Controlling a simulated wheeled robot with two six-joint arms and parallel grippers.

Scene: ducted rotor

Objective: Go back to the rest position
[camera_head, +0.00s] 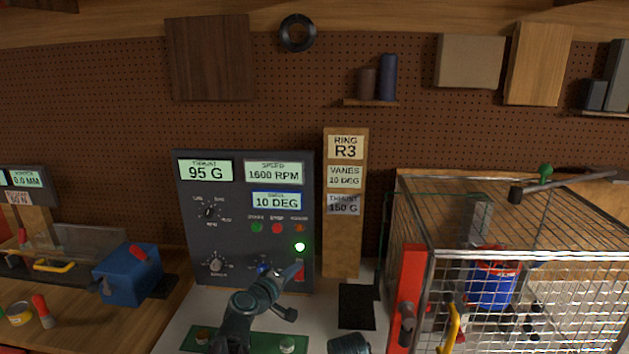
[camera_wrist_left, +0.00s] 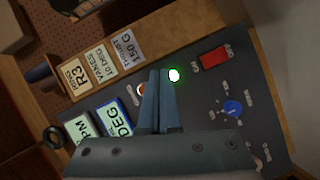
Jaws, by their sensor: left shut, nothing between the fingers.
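My left gripper (camera_head: 294,270) is in front of the lower right part of the dark control panel (camera_head: 240,225). Its fingers are together and empty. In the left wrist view the shut fingers (camera_wrist_left: 158,74) point at the panel, beside a bright green lamp (camera_wrist_left: 174,75). A red switch (camera_wrist_left: 215,58) shows to the right of the lamp. In the head view the same lamp (camera_head: 300,246) is lit above the gripper's tips, which overlap the red switch area. I cannot tell whether they touch the panel. The displays read 95 G, 1600 RPM and 10 DEG. My right gripper is not in view.
A wire cage (camera_head: 530,235) with a red-and-blue ducted rotor (camera_head: 491,286) inside stands at the right. A wooden post (camera_head: 342,240) with an R3 card is right of the panel. A blue vise-like device (camera_head: 128,276) is at the left. A green mat (camera_head: 262,343) lies below my arm.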

